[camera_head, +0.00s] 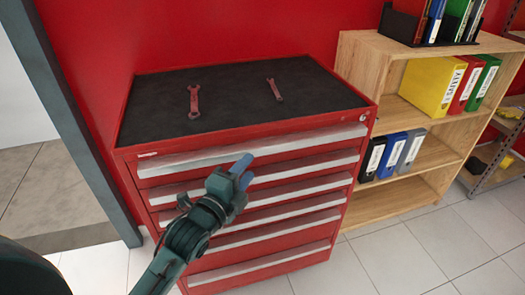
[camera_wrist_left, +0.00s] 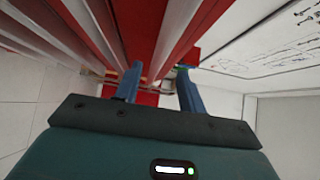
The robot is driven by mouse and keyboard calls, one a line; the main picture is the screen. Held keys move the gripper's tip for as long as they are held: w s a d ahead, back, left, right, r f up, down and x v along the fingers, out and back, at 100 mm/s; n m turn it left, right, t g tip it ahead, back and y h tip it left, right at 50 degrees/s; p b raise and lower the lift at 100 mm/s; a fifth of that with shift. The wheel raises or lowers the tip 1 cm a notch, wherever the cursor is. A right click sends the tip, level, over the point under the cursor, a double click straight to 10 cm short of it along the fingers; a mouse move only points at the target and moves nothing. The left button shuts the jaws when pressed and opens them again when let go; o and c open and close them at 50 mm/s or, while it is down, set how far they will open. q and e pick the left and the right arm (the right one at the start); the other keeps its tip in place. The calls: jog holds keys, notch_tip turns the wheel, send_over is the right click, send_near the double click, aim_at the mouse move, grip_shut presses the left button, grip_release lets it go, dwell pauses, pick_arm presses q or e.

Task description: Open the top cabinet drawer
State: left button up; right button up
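The red cabinet has a dark top (camera_head: 235,98) and several drawers with long silver handle strips. The top drawer (camera_head: 290,143) looks closed, flush with the drawers below. In the left wrist view my left gripper (camera_wrist_left: 160,85) is open, fingers apart, with red drawer fronts and silver strips (camera_wrist_left: 108,25) running past. No object shows held between the fingers. I cannot tell whether a finger touches the handle. My right gripper is not in view.
Two red wrenches (camera_head: 194,101) (camera_head: 274,89) lie on the cabinet top. A wooden shelf (camera_head: 397,150) with binders stands close on the right. A grey door frame (camera_head: 75,115) is at the left. The tiled floor (camera_head: 400,262) in front right is clear.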

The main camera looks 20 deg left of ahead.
aim_at(261, 154)
pick_arm(q)
jog(key=w, duration=0.2)
jog(key=w+d, duration=0.1)
jog(key=w, duration=0.4)
jog(key=shift+w+d, duration=0.25)
jog(key=shift+w, duration=0.1)
jog(key=shift+c, duration=0.2)
jog(key=shift+f, duration=0.1)
grip_shut()
